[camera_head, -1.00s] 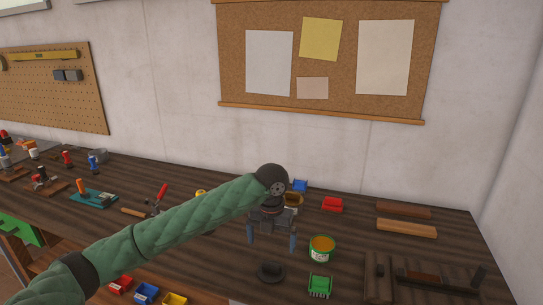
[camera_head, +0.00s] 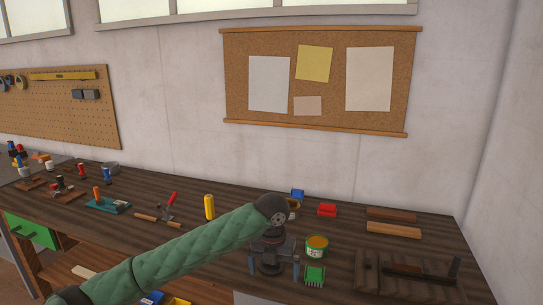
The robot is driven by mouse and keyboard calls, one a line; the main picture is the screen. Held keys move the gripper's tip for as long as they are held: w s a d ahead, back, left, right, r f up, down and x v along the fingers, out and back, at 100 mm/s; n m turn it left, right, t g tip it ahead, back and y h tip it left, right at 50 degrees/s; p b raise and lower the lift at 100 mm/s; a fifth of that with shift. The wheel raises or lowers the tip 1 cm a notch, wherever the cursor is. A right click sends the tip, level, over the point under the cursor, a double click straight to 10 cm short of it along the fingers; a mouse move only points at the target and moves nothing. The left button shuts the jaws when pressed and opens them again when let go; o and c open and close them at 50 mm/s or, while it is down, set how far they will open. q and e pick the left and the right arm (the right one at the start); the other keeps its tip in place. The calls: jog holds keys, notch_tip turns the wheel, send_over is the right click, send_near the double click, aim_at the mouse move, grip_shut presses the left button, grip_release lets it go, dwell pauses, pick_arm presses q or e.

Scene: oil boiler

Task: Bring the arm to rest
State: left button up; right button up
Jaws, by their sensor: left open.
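My left arm, in a green quilted sleeve, comes in from the lower left in the head view. My left gripper (camera_head: 275,268) points down over the workbench (camera_head: 200,235), its two blue-grey fingers spread apart. A dark round-based object (camera_head: 270,266) shows between and behind the fingers; I cannot tell if they touch it. A green can with an orange top (camera_head: 317,247) stands just right of the gripper. My right gripper is not in view.
A yellow cylinder (camera_head: 209,207) stands behind the arm. Tools and a teal plane (camera_head: 107,205) are on the left.

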pick_arm(q)
jog(key=s+f+n+t+h, duration=0.2)
jog(key=s+f+n+h, duration=0.2)
jog(key=s+f+n, duration=1.1)
jog(key=s+a+f+n+t+y, duration=0.15)
jog(key=s+a+f+n, duration=0.25)
jog(key=s+a+n, duration=0.7)
jog(key=s+a+f+n+y, duration=0.3)
jog(key=s+a+f+n, duration=0.1)
jog(key=s+a+n, duration=0.7)
jog(key=s+d+f+x, duration=0.1)
jog(key=s+x, duration=0.1)
jog(key=x, duration=0.9)
jog(key=s+d+x, duration=0.1)
jog(key=s+x, duration=0.1)
jog(key=x, duration=0.8)
jog(key=s+f+g, duration=0.1)
jog(key=s+f, duration=0.2)
jog(key=f, duration=0.9)
jog(key=s+f+g, duration=0.1)
jog(key=s+f, duration=0.3)
jog(key=f, duration=0.8)
jog(key=shift+s+d+f+h, duration=0.2)
jog(key=shift+d+h, duration=0.1)
jog(key=shift+h, duration=0.05)
